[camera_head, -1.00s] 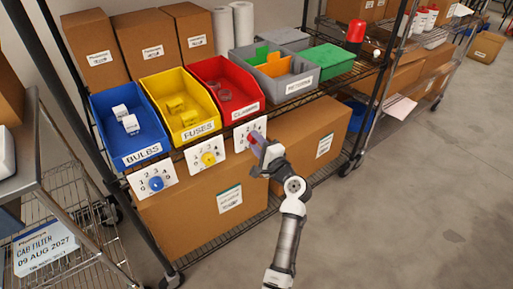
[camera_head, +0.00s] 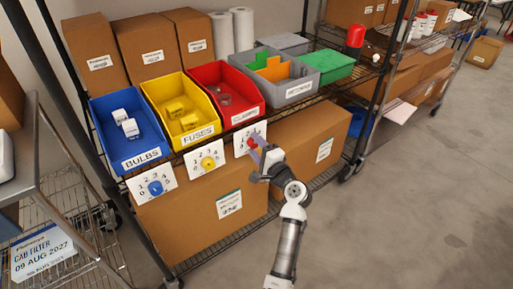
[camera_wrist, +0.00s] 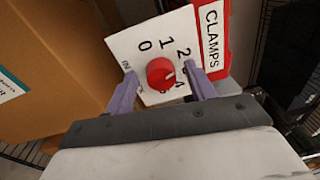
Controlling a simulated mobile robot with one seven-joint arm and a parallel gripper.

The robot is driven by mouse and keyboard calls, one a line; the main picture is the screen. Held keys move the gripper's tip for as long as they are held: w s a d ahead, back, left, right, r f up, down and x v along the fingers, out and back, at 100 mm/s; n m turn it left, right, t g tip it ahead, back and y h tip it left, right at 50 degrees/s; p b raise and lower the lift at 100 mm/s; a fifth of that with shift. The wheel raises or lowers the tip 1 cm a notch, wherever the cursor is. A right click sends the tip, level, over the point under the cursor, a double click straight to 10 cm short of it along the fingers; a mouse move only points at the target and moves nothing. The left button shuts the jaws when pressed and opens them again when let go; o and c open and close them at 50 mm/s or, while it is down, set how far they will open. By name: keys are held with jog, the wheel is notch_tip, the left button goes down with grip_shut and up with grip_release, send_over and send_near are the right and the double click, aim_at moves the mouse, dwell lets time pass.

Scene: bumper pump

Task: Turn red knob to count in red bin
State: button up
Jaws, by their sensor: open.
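The red knob (camera_wrist: 160,73) sits on a white dial plate (camera_wrist: 138,52) with black digits. A small pale mark shows on the knob's right side, but the digit it points at is unclear. My gripper (camera_wrist: 160,76) is open, with one purple finger on each side of the knob and gaps between. In the head view the red knob (camera_head: 252,143) is partly hidden by my gripper (camera_head: 258,152). The red bin (camera_head: 249,114), labelled CLAMPS, stands on the shelf above the dial. It holds ring-like clamps (camera_head: 224,99) that overlap, so their number is unclear.
A blue bin (camera_head: 110,153) and a yellow bin (camera_head: 179,137) stand left of the red bin, with a blue knob (camera_head: 155,187) and a yellow knob (camera_head: 208,162) below. A grey divided bin (camera_head: 281,99) stands to the right. Cardboard boxes (camera_head: 205,215) fill the lower shelf.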

jog(key=b+v, duration=0.1)
jog(key=v, duration=1.2)
jog(key=shift+s+d+b, duration=0.2)
jog(key=shift+s+b, duration=0.15)
jog(key=shift+b, duration=0.05)
